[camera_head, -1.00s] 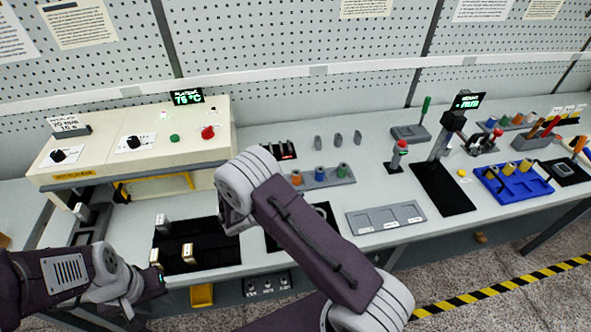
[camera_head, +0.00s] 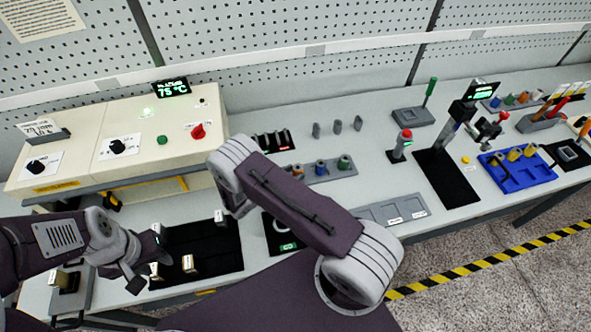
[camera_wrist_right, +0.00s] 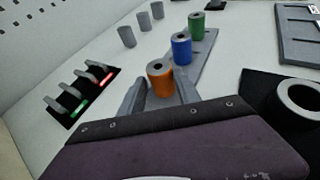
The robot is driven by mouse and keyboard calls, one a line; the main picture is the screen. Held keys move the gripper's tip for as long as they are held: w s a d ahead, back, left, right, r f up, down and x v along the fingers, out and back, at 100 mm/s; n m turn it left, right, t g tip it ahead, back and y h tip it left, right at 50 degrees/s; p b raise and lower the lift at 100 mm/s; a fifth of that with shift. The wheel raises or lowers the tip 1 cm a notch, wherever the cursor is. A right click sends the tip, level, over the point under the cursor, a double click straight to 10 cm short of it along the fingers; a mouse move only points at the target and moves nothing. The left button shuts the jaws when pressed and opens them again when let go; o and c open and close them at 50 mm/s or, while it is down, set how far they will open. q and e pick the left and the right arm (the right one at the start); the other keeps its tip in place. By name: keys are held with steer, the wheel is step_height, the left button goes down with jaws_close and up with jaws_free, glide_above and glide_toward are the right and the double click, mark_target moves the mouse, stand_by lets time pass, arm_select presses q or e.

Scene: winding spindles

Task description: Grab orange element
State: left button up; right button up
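The orange element is an upright orange spool (camera_wrist_right: 160,80) with a dark hole in its top. It shows in the right wrist view at the near end of a grey holder, in line with a blue spool (camera_wrist_right: 181,48) and a green spool (camera_wrist_right: 197,25). In the head view the orange spool (camera_head: 297,171) is partly covered by my right arm. My right gripper (camera_wrist_right: 160,92) is open, with one finger on each side of the orange spool; contact is not visible. My left gripper (camera_head: 143,262) is over the front left of the bench, its fingers unclear.
A black block with several grey levers and red and green lights (camera_wrist_right: 82,95) stands left of the spool. Small grey cylinders (camera_wrist_right: 143,22) stand behind. A grey ring on a black pad (camera_wrist_right: 300,97) is at right. A grey tray (camera_head: 395,212) lies near the front edge.

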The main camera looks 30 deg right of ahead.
mark_target(301, 167)
steer(key=shift+w+d+f, duration=0.1)
steer(key=shift+w+d, duration=0.1)
steer(key=shift+w, duration=0.05)
steer(key=p+x, duration=0.2)
steer(key=x, duration=0.1)
steer(key=shift+d+r, duration=0.25)
steer(key=shift+d, duration=0.2)
steer(key=shift+w+d+f, duration=0.1)
steer(key=shift+d+f, duration=0.05)
steer(key=shift+d, duration=0.15)
steer(key=shift+w+d+f, duration=0.1)
steer(key=shift+w+f, duration=0.1)
steer(key=c, duration=0.8)
steer(key=shift+s+r, duration=0.1)
jaws_close()
steer(key=shift+r, duration=0.1)
